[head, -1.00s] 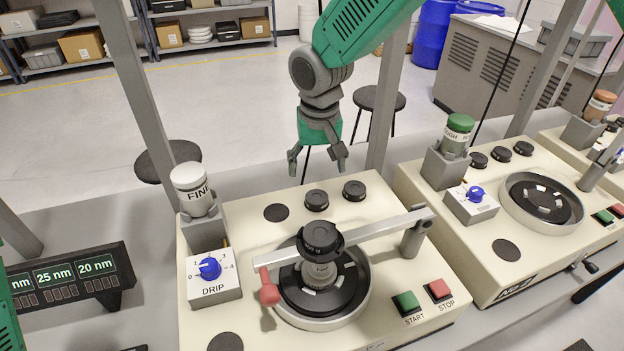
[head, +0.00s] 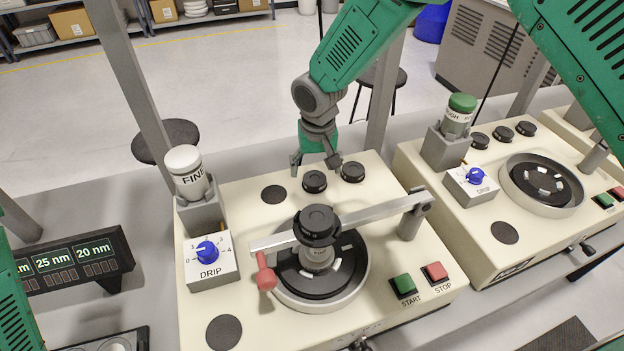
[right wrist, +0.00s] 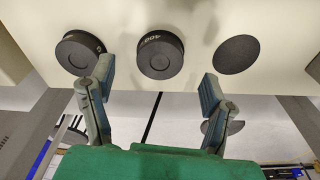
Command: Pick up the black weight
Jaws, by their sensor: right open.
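Two black weights stand at the back of the near machine's cream top: one in the middle (head: 314,181) and one to its right (head: 352,172). In the right wrist view they are the middle weight (right wrist: 160,52), with small white lettering, and the left one (right wrist: 80,52). Another black weight (head: 316,221) sits on the lever arm above the round plate. My right gripper (head: 315,165) is open and empty, just behind and above the middle weight. In the right wrist view its fingers (right wrist: 158,88) straddle that weight's line, short of it. My left gripper is out of view.
A flat black disc (head: 274,194) lies left of the weights. The lever arm (head: 370,214) with its red handle (head: 265,272) crosses in front. A white FINE bottle (head: 187,172) stands at left, and a grey upright post (head: 388,100) rises behind.

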